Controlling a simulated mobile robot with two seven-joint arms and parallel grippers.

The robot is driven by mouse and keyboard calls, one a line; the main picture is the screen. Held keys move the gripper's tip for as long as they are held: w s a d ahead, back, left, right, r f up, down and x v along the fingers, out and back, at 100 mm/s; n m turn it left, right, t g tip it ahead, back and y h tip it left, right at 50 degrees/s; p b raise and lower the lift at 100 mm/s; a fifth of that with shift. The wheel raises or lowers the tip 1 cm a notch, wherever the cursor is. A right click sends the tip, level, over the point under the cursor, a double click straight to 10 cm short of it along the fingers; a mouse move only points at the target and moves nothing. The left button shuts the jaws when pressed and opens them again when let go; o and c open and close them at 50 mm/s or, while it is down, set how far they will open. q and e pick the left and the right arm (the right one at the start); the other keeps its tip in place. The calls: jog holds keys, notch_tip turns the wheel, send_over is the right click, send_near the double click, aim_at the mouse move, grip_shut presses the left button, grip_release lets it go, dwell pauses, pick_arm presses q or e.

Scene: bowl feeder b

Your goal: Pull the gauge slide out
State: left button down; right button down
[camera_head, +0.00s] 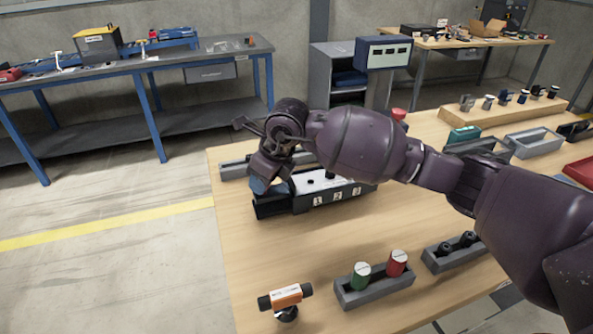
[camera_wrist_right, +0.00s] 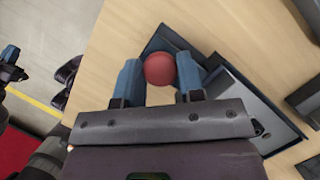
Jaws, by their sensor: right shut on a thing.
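The gauge (camera_head: 330,190) is a dark low box with a pale top and labels 1, 2 and 3 on its front. It lies on the table, and a dark slide part (camera_head: 270,208) shows at its left end. I cannot tell how far the slide is out. My right gripper (camera_head: 270,182) is at that end, hiding part of it. In the right wrist view its blue fingers are shut on a red round knob (camera_wrist_right: 165,69) over the dark slide. A dark part with a bluish tip (camera_wrist_right: 10,58) at the left edge looks like my left gripper; its jaws are unclear.
A grey tray (camera_head: 375,291) with green and red cylinders stands in front, beside an orange-and-black part (camera_head: 285,297). A second grey tray (camera_head: 460,253) is to the right. The wooden table (camera_head: 240,250) is bare just in front of the gauge, and its left edge is close.

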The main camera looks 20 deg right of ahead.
jog(key=a, duration=0.8)
jog(key=shift+w+a, duration=0.15)
jog(key=shift+w, duration=0.05)
jog(key=shift+r, duration=0.1)
jog(key=c, duration=1.2)
grip_release()
jog(key=shift+a, duration=0.1)
jog(key=o, duration=0.4)
jog(key=shift+a, duration=0.15)
jog(key=shift+o, duration=0.2)
